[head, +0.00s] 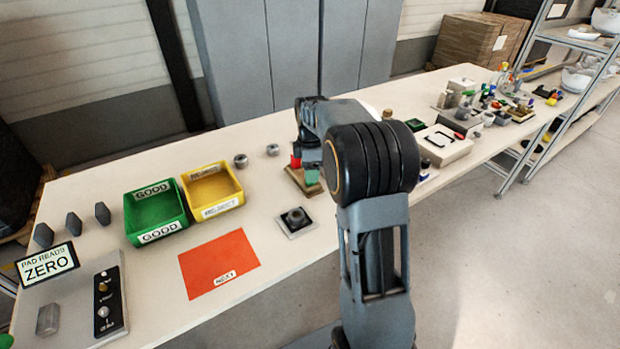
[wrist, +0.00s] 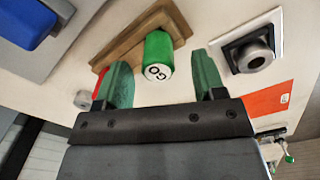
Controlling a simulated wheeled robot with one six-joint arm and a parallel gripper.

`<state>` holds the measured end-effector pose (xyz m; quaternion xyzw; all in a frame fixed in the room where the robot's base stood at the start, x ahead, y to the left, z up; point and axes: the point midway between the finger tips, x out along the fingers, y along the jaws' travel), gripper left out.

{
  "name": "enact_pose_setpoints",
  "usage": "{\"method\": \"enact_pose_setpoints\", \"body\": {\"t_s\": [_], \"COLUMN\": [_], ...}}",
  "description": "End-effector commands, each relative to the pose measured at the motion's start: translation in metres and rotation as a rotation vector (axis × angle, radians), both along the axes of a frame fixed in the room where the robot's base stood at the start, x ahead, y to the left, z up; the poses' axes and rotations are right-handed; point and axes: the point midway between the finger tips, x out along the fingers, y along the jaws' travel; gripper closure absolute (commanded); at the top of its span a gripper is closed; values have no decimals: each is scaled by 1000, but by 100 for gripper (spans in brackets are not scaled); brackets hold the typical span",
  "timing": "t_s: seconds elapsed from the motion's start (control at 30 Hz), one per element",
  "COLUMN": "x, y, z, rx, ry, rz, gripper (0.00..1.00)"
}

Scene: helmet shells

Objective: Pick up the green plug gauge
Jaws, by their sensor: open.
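The green plug gauge (wrist: 158,52) stands in a wooden stand (wrist: 128,44) in the wrist view, its end marked "GO" facing the camera. My gripper (wrist: 160,66) is open, with one green finger on each side of the gauge and a gap on both sides; nothing is held. In the head view, my arm hides much of the stand (head: 293,177), and I cannot tell the green gauge from my green fingers there. A red piece (wrist: 100,88) shows partly behind the left finger in the wrist view.
A dark ring-shaped part on a white plate (head: 296,222) sits near the stand. An orange mat (head: 218,262), a green bin (head: 154,210) and a yellow bin (head: 211,190) lie to the left. A white box (head: 440,146) and clutter stand to the right.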

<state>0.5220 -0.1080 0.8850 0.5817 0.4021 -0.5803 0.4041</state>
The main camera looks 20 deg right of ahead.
Motion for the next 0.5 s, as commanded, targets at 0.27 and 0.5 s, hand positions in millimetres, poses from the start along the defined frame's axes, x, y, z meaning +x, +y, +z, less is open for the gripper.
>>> {"method": "enact_pose_setpoints", "body": {"t_s": [0.27, 0.5], "x": [2, 2], "y": [0, 0], "z": [-34, -38], "rx": [0, 0], "ry": [1, -1], "rz": [0, 0], "gripper": [37, 37]}}
